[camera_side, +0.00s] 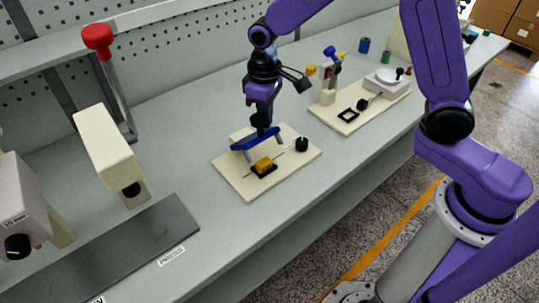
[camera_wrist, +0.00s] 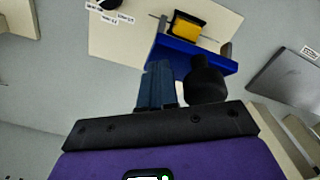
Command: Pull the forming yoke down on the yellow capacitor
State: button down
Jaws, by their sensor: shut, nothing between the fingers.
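The yellow capacitor (camera_side: 264,164) sits in a dark seat on a cream board, with thin leads out to either side. It also shows in the wrist view (camera_wrist: 187,31). The blue forming yoke (camera_side: 254,141) is raised above and behind it in the side view, its grey legs pointing down; in the wrist view its blue bar (camera_wrist: 192,54) lies just below the capacitor. A black knob (camera_wrist: 206,80) stands on the yoke. My gripper (camera_wrist: 155,75) is shut and empty, beside this knob on its left. Whether the fingers touch the yoke I cannot tell.
The cream board (camera_side: 235,174) also carries a small black knob (camera_side: 302,145). A second board (camera_side: 337,121) with fixtures stands to the right. A press with a red-knobbed lever (camera_side: 98,40) and a dark mat (camera_side: 135,245) are at left. Bench between is clear.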

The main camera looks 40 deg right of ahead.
aim_at(272, 129)
jog(key=shift+s+f, duration=0.1)
jog(key=shift+s, duration=0.15)
jog(key=shift+s+f, duration=0.45)
jog(key=shift+s, duration=0.05)
jog(key=shift+f, duration=0.1)
jog(key=shift+s+f, duration=0.4)
jog(key=shift+f, duration=0.05)
dwell(0.4)
